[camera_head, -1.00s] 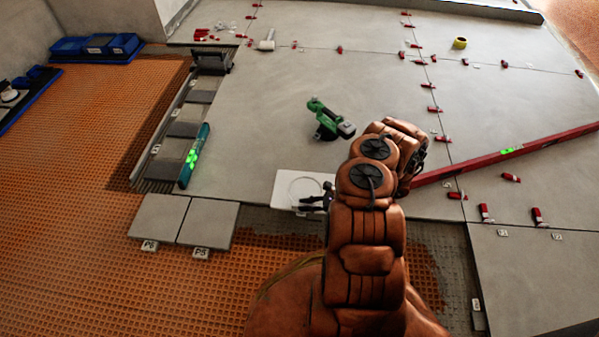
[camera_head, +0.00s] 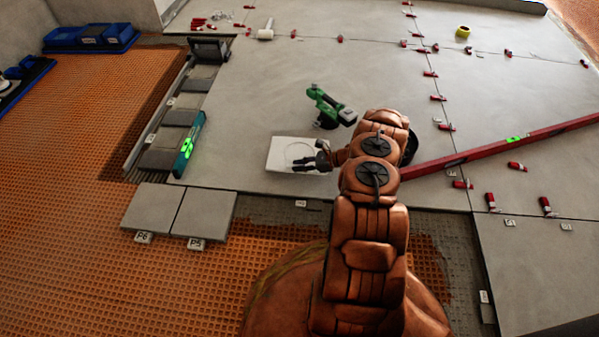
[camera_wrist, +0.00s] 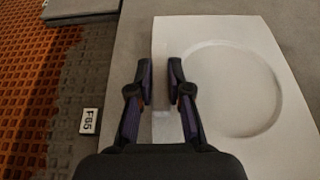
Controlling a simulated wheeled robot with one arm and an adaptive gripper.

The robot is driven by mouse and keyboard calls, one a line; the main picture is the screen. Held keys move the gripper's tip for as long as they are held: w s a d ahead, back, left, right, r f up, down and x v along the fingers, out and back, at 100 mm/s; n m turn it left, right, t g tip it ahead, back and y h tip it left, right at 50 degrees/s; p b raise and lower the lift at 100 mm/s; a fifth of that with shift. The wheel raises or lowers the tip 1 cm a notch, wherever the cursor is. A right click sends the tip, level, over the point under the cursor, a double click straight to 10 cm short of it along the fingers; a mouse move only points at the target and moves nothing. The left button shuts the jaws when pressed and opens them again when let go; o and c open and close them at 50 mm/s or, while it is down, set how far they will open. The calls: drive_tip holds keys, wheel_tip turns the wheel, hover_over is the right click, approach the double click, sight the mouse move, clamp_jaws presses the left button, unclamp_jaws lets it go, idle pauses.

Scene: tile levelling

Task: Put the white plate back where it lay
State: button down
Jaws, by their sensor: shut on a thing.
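The white plate (camera_head: 286,154), a flat rectangle with a shallow round recess, is over the grey tiled floor, near the front edge of the large tiles. In the wrist view the plate (camera_wrist: 273,42) fills the right half. My gripper (camera_head: 306,163) is at its near right part in the head view. In the wrist view my gripper (camera_wrist: 160,88) has one finger on each side of a pale strip along the plate's left edge and is shut on it. Whether the plate touches the tiles or hangs just above them I cannot tell.
A green tool (camera_head: 328,106) stands just behind the plate. A long red level (camera_head: 480,152) lies to the right, among red clips. A teal level (camera_head: 188,145) and two loose tiles (camera_head: 180,211) are on the left. A label (camera_wrist: 90,121) lies beside the plate's left side.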

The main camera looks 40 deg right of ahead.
drive_tip(key=shift+w+d, duration=0.2)
drive_tip(key=shift+w, duration=0.15)
drive_tip(key=shift+w+f+b, duration=0.1)
drive_tip(key=shift+f+b, duration=1.2)
drive_tip(key=shift+f, duration=0.4)
drive_tip(key=shift+f, duration=0.1)
drive_tip(key=c, duration=1.1)
unclamp_jaws()
